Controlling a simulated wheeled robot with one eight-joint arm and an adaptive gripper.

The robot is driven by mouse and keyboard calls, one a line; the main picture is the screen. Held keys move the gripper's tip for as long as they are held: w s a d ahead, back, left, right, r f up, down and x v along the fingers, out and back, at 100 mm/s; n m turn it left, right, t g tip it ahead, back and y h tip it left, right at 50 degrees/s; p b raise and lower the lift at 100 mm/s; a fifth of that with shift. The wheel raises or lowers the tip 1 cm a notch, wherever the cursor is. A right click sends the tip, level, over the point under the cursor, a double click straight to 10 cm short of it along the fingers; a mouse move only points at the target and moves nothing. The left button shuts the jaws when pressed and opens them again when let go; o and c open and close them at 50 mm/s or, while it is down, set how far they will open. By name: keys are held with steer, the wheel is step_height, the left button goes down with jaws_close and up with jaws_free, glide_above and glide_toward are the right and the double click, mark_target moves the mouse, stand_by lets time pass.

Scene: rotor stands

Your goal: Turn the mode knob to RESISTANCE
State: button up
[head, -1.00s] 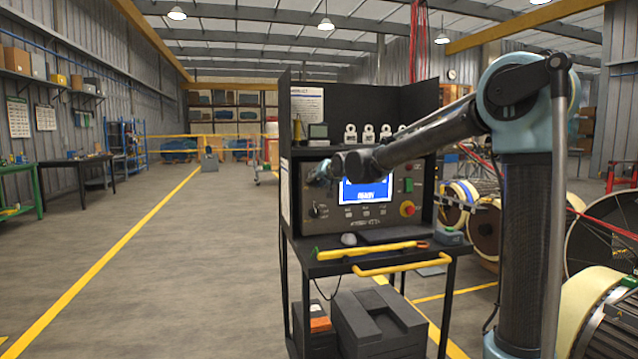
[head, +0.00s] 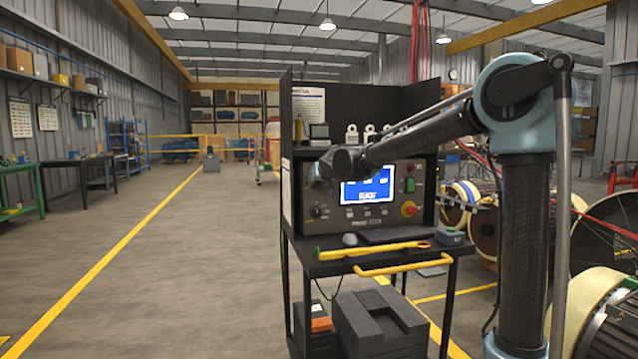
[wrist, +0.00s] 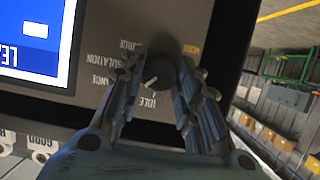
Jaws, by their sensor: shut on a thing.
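The mode knob (wrist: 162,72) is a dark round knob with a white pointer, seen upside down in the wrist view. My gripper (wrist: 160,76) has one finger on each side of it and is shut on it. The pointer aims between the IDLE label (wrist: 148,103) and a partly covered label ending in "ANCE" (wrist: 100,80). A label ending in "ULATION" (wrist: 101,58) and the MODE label (wrist: 190,50) also show.
The test panel (head: 330,222) has a lit blue screen (head: 368,188), a second selector (head: 318,212) at lower left and a red button (head: 408,209). A yellow-handled tool (head: 370,250) lies on the cart shelf below. The floor to the left is open.

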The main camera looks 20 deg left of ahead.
steer(key=shift+w+d+f, duration=0.1)
steer(key=shift+w+d, duration=0.05)
steer(key=shift+d, duration=0.05)
steer(key=o, duration=1.1)
steer(key=shift+c, duration=0.2)
steer(key=shift+a, duration=0.1)
steer(key=v, duration=1.2)
steer(key=shift+w, duration=0.1)
